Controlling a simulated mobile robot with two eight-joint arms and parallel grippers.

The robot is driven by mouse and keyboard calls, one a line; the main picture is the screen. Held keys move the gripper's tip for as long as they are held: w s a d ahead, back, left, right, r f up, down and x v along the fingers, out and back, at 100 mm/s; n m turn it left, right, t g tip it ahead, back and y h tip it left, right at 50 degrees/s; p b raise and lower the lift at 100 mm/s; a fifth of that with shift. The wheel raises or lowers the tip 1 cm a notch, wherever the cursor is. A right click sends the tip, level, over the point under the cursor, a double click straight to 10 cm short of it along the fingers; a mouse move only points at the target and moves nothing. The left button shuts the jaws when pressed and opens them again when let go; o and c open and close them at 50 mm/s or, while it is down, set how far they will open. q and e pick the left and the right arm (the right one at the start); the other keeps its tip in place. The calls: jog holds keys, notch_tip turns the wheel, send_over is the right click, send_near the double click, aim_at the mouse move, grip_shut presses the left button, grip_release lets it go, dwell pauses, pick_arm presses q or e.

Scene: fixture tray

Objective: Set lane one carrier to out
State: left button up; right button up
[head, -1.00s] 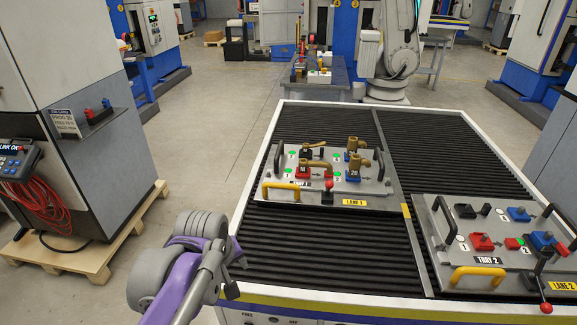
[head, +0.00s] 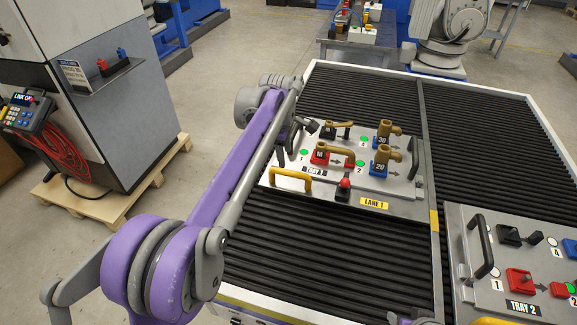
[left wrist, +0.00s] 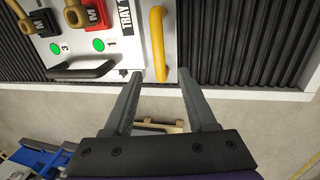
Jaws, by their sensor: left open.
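The lane one tray (head: 315,205) lies on the dark ribbed left lane, behind a yellow LANE 1 label (head: 374,203). A red-topped control on a black base (head: 343,188) stands at its front edge; its setting cannot be read. The tray has a yellow front handle (head: 291,180), also in the left wrist view (left wrist: 157,45), and a black side handle (left wrist: 85,70). My left gripper (left wrist: 160,72) is open and empty, off the tray's left edge. The yellow handle lies ahead between its fingertips in that view. My arm largely hides the gripper in the head view. My right gripper is not clearly seen.
Brass-coloured fittings on red and blue blocks (head: 379,162) stand on the lane one tray. Tray 2 (head: 463,225) lies on the right lane beyond a metal divider (head: 428,140). The ribbed surface (head: 340,255) in front of lane one's tray is clear.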

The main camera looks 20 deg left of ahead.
aim_at(287, 171)
pick_arm(q)
jog(key=f, duration=0.2)
jog(key=w+f, duration=0.1)
jog(key=f, duration=0.2)
jog(key=w+f, duration=0.1)
jog(key=f, duration=0.2)
jog(key=shift+f, duration=0.1)
grip_shut()
dwell(1.2)
